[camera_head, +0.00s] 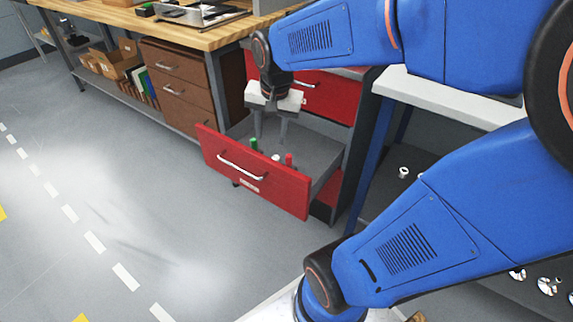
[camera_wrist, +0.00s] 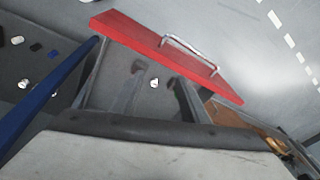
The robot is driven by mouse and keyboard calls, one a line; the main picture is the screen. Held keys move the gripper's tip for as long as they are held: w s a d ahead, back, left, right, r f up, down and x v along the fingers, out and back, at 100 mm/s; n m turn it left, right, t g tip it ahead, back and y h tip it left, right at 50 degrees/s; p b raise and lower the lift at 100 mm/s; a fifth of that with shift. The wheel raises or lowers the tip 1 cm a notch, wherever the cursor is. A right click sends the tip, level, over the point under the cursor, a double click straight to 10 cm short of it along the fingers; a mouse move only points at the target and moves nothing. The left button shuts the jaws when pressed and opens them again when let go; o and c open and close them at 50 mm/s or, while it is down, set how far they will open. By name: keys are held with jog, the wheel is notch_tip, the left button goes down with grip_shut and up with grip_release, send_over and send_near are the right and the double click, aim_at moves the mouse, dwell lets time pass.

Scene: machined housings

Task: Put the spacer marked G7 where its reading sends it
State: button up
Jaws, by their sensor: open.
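A red-fronted drawer (camera_head: 250,172) is pulled open, with a grey inside. In it are a small white piece (camera_head: 276,157), a green piece (camera_head: 253,144) and a red piece (camera_head: 289,159). My gripper (camera_head: 282,138) hangs over the open drawer, pointing down, with its fingers apart and empty. In the wrist view a small white piece (camera_wrist: 154,83) shows between the open fingers (camera_wrist: 155,76), below them. I cannot read any G7 mark, so I cannot tell whether this is the spacer. The red drawer front (camera_wrist: 165,52) lies beyond the fingers.
A brown drawer cabinet (camera_head: 177,85) and a wooden bench (camera_head: 170,27) stand to the left. A white-topped table (camera_head: 450,95) with a dark lower shelf is at the right; a small white ring-like piece (camera_head: 403,172) lies on that shelf. The floor at the left is clear.

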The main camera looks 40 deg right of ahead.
jog(key=s+a+n+t, duration=0.1)
jog(key=s+a+n, duration=0.1)
jog(key=s+n, duration=0.2)
jog(key=s+a+r+n+t, duration=0.1)
jog(key=s+n, duration=0.4)
jog(key=s, duration=0.5)
jog(key=shift+a+r, duration=0.25)
jog(key=shift+a, duration=0.6)
